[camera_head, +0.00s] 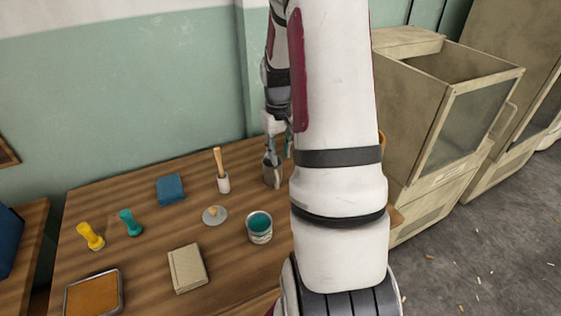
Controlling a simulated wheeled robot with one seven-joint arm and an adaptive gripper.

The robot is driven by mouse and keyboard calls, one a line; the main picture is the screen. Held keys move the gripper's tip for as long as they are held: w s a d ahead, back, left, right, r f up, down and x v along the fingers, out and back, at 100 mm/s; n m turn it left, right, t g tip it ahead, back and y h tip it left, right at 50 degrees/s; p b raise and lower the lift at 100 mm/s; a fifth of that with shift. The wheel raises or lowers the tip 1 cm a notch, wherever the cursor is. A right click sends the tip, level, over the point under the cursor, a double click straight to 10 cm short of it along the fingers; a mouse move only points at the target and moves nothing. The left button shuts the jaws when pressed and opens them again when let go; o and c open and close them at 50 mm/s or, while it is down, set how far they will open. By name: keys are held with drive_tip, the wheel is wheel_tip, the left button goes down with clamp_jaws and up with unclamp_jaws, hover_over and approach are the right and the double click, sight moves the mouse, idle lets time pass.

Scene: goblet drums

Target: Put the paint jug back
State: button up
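My gripper (274,152) points down at the back right of the wooden table (145,240). A small grey, jug-like vessel (272,175) is right at its fingertips; it may be the paint jug. I cannot tell whether the fingers are closed on it or whether it touches the table. Part of it is hidden by my arm. An open tin of teal paint (260,226) stands nearer, just left of my arm.
Left on the table are a yellow piece (90,236), a green piece (130,222), a blue block (170,189), a brush in a white cup (222,178), a knobbed disc (214,215), a beige block (187,269) and an orange-filled tray (94,294). Beige cabinets (420,130) stand right.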

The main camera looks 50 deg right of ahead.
drive_tip(key=s+a+r+n+t, duration=0.1)
drive_tip(key=s+a+r, duration=0.1)
drive_tip(key=a+r, duration=0.7)
drive_tip(key=s+a+r+n, duration=0.1)
drive_tip(key=s+a+r, duration=0.1)
drive_tip(key=a+r, duration=0.7)
drive_tip(key=s+a+r+n+t, duration=0.1)
drive_tip(key=s+a+r+n, duration=0.1)
drive_tip(key=s+a, duration=1.2)
drive_tip(key=shift+s+a+n, duration=0.15)
drive_tip(key=shift+s+n, duration=0.25)
drive_tip(key=shift+s, duration=0.3)
wheel_tip(320, 180, up, 11)
drive_tip(key=t+p, duration=0.2)
drive_tip(key=p, duration=0.8)
drive_tip(key=shift+r, duration=0.2)
